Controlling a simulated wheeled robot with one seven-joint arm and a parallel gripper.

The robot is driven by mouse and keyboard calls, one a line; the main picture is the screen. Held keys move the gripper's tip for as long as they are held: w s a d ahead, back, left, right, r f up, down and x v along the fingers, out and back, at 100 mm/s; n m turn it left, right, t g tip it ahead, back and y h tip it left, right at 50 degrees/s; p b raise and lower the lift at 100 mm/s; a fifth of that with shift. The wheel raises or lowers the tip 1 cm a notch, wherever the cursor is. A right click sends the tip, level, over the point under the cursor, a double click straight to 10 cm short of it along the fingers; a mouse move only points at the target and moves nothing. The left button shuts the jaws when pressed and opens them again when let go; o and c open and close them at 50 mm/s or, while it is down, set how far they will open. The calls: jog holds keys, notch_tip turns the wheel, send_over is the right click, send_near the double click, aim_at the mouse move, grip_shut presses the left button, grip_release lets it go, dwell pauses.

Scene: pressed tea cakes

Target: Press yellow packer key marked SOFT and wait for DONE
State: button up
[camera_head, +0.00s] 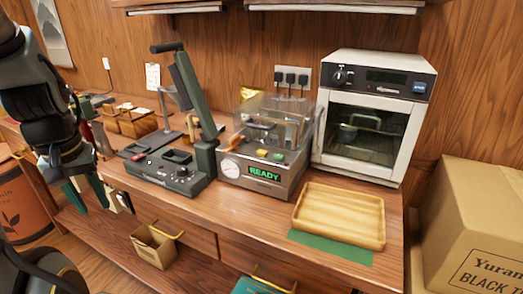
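The packer (262,185) is a steel machine with a clear cover, in the middle of the counter. Its green display (265,173) reads READY. A round gauge (230,168) sits left of the display. A small yellow key (262,153) is on its sloped top, beside a green key (278,157); an orange-red key (235,141) is further left. The key markings are too small to read.
A dark green lever press (165,176) stands directly left of the packer, its arm raised. A white oven (365,130) stands behind right. A wooden tray (340,212) lies on a green mat (330,248) at front right. The counter in front of the packer is clear.

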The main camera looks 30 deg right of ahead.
grip_shut()
dwell(1.4)
